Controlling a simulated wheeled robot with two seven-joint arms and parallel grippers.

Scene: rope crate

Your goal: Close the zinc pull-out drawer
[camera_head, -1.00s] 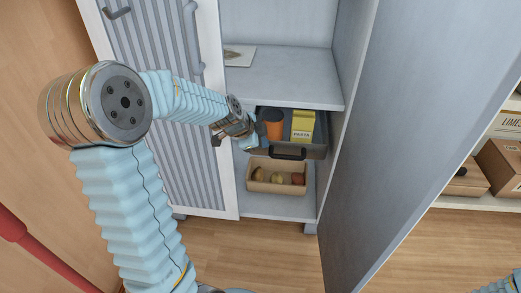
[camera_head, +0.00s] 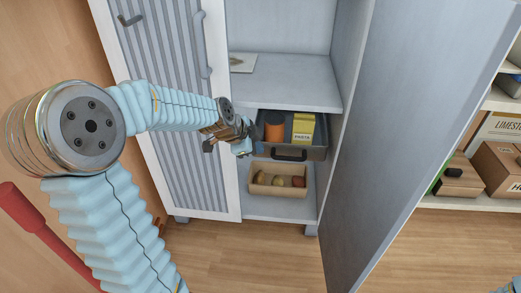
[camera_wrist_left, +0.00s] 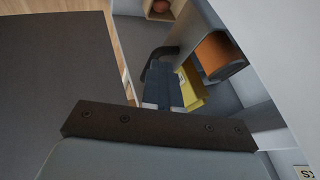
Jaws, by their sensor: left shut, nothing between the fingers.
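The zinc drawer (camera_head: 316,154) is pulled out below a shelf inside the open cabinet. It holds an orange can (camera_head: 274,127) and a yellow pasta box (camera_head: 303,127). Its dark handle (camera_head: 289,154) is on the front. My left gripper (camera_head: 246,150) is shut and empty, just left of the drawer's front left corner; I cannot tell whether it touches. In the left wrist view the shut fingers (camera_wrist_left: 162,86) show close to the dark handle (camera_wrist_left: 157,62), with the can (camera_wrist_left: 214,54) and part of the box (camera_wrist_left: 191,92) beyond.
A tan bin (camera_head: 276,190) with several round items stands below the drawer. The grey-striped left door (camera_head: 175,120) is beside my left arm. A large open grey door (camera_head: 405,110) stands to the right. Boxes (camera_head: 497,168) sit on a shelf farther right. Floor in front is clear.

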